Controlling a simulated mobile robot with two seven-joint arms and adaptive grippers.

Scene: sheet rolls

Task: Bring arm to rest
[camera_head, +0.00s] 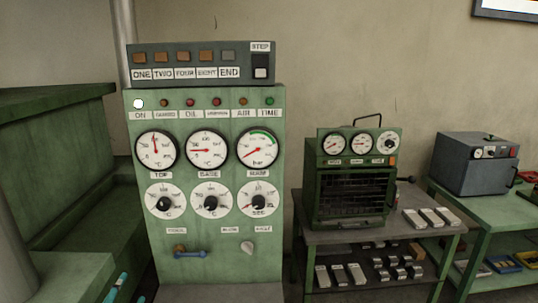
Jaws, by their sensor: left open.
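My left gripper (128,293) shows only in part at the bottom left edge of the head view, as dark parts with teal strips. It is open, and I see nothing between its fingers. Most of it is cut off by the frame. It is low, in front of and left of the foot of the green control panel (220,130). My right gripper is out of view.
The panel has gauges, knobs and a blue lever (190,254) low down. A green oven-like unit (352,180) stands on a table to the right, with metal blocks (428,218) beside it. A grey box (475,165) stands on a green bench. Green machinery (60,150) fills the left.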

